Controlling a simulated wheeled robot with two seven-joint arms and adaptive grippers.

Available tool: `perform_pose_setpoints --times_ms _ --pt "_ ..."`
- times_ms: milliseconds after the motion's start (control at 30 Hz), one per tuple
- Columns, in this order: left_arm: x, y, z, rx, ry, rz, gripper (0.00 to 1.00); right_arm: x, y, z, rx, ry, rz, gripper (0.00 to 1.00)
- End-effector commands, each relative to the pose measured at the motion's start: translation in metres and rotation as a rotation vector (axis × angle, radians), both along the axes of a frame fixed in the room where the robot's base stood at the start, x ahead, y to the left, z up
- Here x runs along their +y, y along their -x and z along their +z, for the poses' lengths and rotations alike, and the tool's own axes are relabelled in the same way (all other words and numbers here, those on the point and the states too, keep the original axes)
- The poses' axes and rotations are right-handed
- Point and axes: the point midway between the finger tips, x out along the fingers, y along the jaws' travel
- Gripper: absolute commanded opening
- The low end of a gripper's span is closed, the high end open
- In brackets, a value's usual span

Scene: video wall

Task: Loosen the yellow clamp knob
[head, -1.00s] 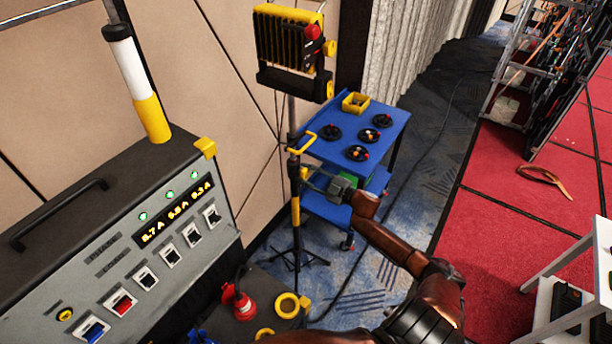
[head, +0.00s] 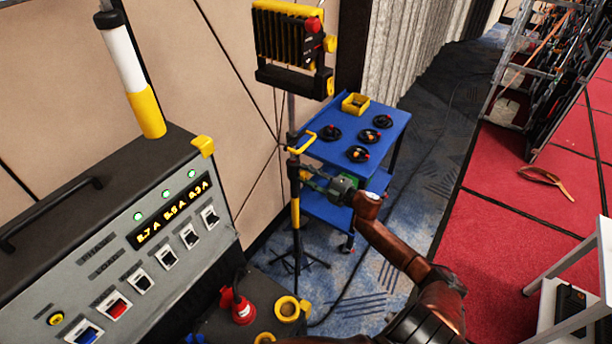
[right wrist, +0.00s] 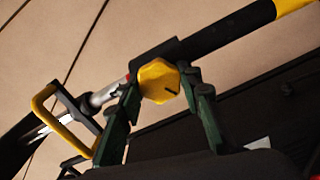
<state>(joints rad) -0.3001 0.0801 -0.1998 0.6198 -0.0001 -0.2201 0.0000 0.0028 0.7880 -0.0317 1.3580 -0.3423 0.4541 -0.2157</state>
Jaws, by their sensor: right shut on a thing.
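The yellow clamp knob (right wrist: 158,82) sits on the dark clamp collar of the lamp stand pole (head: 296,225). In the right wrist view a dark line marks the knob's face. My right gripper (right wrist: 161,88) has its two green fingers on either side of the knob, shut on it. In the head view the right gripper (head: 311,177) reaches the pole from the right, and the knob is small and partly covered there. My left gripper is not in view.
A floodlight (head: 292,50) tops the pole, with a yellow handle (head: 301,143) below it. A grey control box (head: 130,250) fills the left. Blue carpet lies right of the stand.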

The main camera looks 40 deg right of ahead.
Motion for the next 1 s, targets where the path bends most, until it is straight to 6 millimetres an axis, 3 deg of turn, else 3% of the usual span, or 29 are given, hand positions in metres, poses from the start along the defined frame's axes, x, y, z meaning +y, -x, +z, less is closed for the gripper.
perform_pose_setpoints --times_ms 300,333,567,867,1000 --pt "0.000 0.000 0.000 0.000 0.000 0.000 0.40 0.000 0.000 -0.001 0.000 0.003 -0.001 0.09" --pt "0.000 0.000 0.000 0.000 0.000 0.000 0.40 0.000 0.000 -0.001 0.000 0.004 -0.001 0.34" --pt "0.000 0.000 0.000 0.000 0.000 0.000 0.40 0.000 0.000 0.000 0.001 0.002 -0.001 0.50" --pt "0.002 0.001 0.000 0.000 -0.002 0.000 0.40 0.000 0.001 0.000 0.001 0.001 0.000 0.51" --pt "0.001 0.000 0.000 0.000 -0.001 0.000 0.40 -0.004 0.012 -0.002 0.002 0.002 0.000 0.51"
